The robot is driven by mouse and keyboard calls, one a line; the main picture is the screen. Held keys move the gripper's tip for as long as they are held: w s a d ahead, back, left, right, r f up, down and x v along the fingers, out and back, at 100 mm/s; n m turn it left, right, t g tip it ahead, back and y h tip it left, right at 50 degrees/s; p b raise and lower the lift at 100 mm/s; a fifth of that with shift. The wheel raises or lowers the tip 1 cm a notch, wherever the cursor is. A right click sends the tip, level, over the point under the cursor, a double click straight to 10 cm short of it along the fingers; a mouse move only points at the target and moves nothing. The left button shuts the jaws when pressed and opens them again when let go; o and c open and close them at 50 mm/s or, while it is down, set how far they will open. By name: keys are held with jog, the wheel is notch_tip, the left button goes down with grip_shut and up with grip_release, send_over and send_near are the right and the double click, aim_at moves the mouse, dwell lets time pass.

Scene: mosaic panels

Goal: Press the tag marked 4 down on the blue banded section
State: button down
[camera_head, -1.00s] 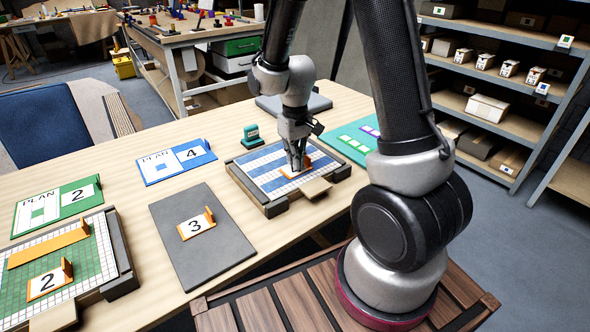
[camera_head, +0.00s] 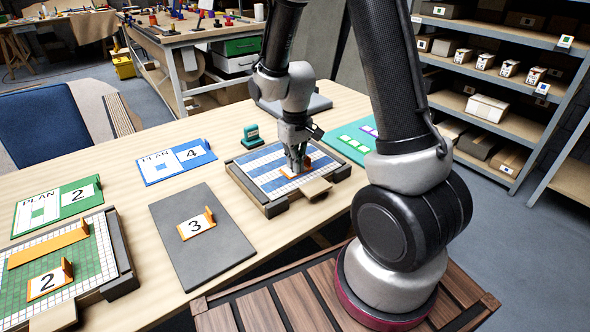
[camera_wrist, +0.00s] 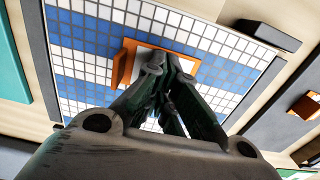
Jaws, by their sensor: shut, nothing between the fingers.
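The blue and white banded mosaic section (camera_head: 262,181) lies in a dark-edged tray on the table. An orange-edged white tag (camera_wrist: 133,62) sits on its bands, and part of it also shows in the head view (camera_head: 320,162). My gripper hides the tag's face, so I cannot read its number. My gripper (camera_head: 297,172) is shut and empty, pointing down over the tag. In the wrist view the closed fingertips (camera_wrist: 168,62) lie over the white face, but I cannot tell whether they touch it.
A grey board (camera_head: 214,254) with tag 3 (camera_head: 196,226) lies to the left. A green panel (camera_head: 92,262) with tag 2 is at the front left. The blue PLAN 4 card (camera_head: 176,163) and a teal stamp-like object (camera_head: 251,135) stand behind. A teal card (camera_head: 352,139) lies to the right.

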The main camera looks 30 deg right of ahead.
notch_tip(320, 180, up, 8)
dwell(0.9)
dwell(0.3)
jog(key=s+d+r+m+t, duration=0.1)
jog(key=s+d+r+t, duration=0.1)
jog(key=s+r, duration=0.6)
jog(key=s+d+r+m+t, duration=0.1)
jog(key=s+d+r+t, duration=0.1)
jog(key=s+r, duration=0.7)
jog(key=s+d, duration=0.1)
jog(key=s, duration=0.1)
jog(key=shift+s+d, duration=0.3)
jog(key=shift+s, duration=0.1)
dwell(0.4)
